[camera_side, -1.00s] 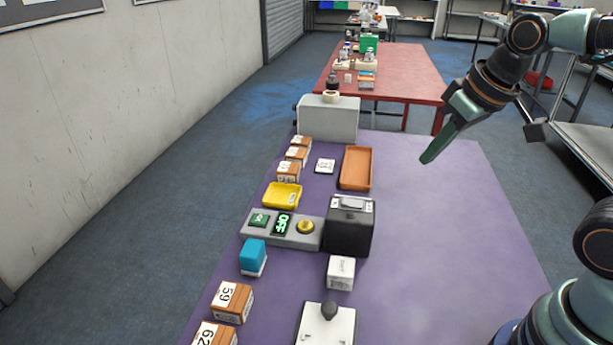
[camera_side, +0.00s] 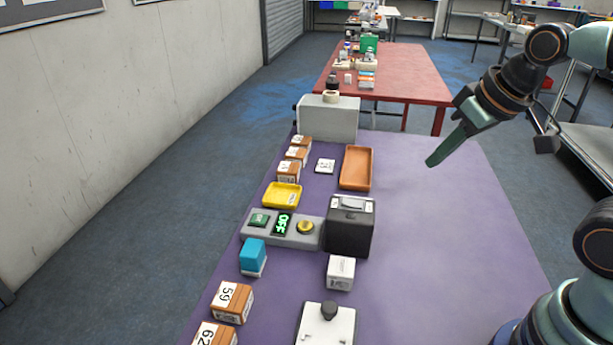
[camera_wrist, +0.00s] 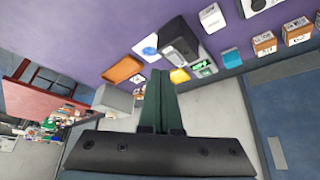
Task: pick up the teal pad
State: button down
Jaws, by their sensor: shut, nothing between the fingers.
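The teal pad (camera_side: 253,252) is a small teal-blue block on a white base, standing on the purple table between the grey control panel and the wooden block marked 59. It also shows in the wrist view (camera_wrist: 231,57), right of the fingers. My gripper (camera_side: 432,162) is raised at the right side of the table, well apart from the pad and beyond the black box. In the wrist view its green fingers (camera_wrist: 158,74) are together with nothing between them.
An orange tray (camera_side: 344,183) and yellow tray (camera_side: 282,203) lie farther back. The purple table's right side is clear.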

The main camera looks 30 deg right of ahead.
dwell(0.3)
jog(key=shift+c, duration=1.2)
grip_release()
